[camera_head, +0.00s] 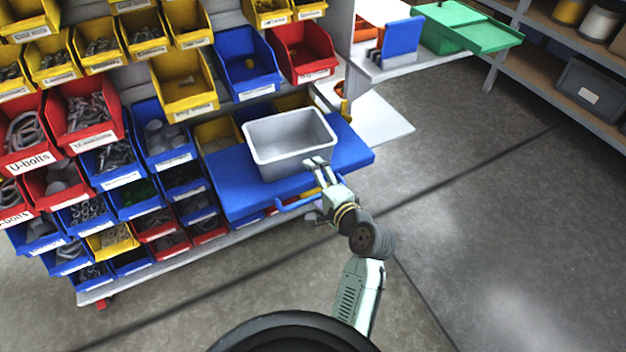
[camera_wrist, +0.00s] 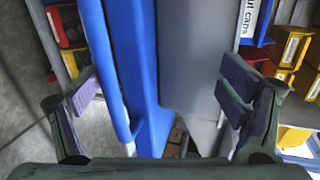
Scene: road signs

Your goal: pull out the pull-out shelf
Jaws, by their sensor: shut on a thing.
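The pull-out shelf (camera_head: 228,180) is a flat blue panel sticking out from the rack, with a blue bar handle (camera_head: 297,201) along its front edge. A grey bin (camera_head: 283,160) stands on it. My gripper (camera_head: 319,184) is at the shelf's front edge, by the handle. In the wrist view my gripper (camera_wrist: 162,88) has its fingers spread wide, with the blue handle (camera_wrist: 112,70), the shelf edge (camera_wrist: 135,60) and the grey bin (camera_wrist: 195,60) between them. It is shut on the shelf's front; exact finger contact is hard to see.
Rows of red, yellow and blue parts bins (camera_head: 105,130) fill the rack on the left. A green container (camera_head: 462,28) and a blue sign-like piece (camera_head: 401,41) sit at the upper right. Side shelving (camera_head: 555,70) stands far right. The grey floor (camera_head: 470,220) is clear.

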